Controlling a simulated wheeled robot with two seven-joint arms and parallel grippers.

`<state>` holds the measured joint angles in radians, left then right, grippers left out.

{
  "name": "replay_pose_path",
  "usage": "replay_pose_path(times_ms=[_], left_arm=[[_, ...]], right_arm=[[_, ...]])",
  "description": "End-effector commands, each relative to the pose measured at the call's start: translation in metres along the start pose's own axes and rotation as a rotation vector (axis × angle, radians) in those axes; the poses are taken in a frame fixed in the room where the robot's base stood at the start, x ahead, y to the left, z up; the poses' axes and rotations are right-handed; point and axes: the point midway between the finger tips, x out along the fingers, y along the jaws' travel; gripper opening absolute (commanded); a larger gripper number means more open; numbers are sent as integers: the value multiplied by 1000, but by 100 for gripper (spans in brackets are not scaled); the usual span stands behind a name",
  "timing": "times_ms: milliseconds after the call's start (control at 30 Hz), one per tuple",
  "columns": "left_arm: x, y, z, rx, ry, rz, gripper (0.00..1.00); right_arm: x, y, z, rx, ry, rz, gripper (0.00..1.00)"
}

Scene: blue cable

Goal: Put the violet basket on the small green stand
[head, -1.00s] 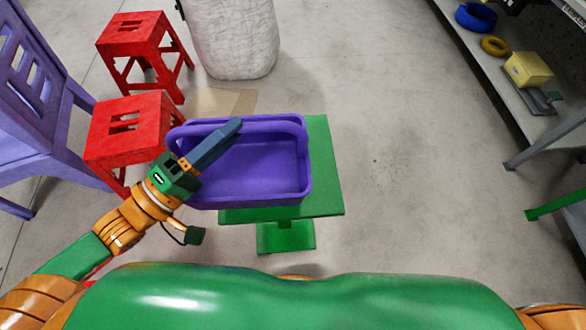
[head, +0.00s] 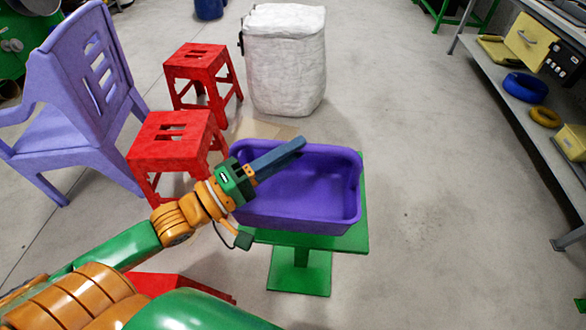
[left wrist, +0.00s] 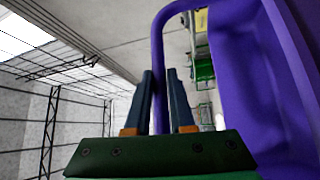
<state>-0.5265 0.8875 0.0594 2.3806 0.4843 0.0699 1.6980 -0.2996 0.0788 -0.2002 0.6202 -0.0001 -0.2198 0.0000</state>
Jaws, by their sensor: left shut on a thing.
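The violet basket (head: 300,190) is over the top of the small green stand (head: 360,232) in the head view. The green top shows along its front and right side. I cannot tell whether the basket touches the top or hangs just above it. My left gripper (head: 298,148) reaches in from the left across the basket's left end. In the left wrist view my left gripper (left wrist: 160,78) has its two fingers shut on the basket's handle (left wrist: 158,45), with the basket wall (left wrist: 245,90) to the right. My right gripper is out of view.
Two red stools (head: 165,142) (head: 203,68) and a violet chair (head: 70,110) stand to the left. A white wrapped bin (head: 285,60) stands behind the basket. A grey shelf (head: 525,110) with blue and yellow things runs along the right. The floor between is clear.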

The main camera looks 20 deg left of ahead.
Motion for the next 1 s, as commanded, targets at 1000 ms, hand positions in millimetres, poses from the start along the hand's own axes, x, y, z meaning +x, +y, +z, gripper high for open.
replay_pose_path(times_ms=[1000], left_arm=[[24, -110, -36, 0, -2, 2, 0]], right_arm=[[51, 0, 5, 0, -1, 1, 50]])
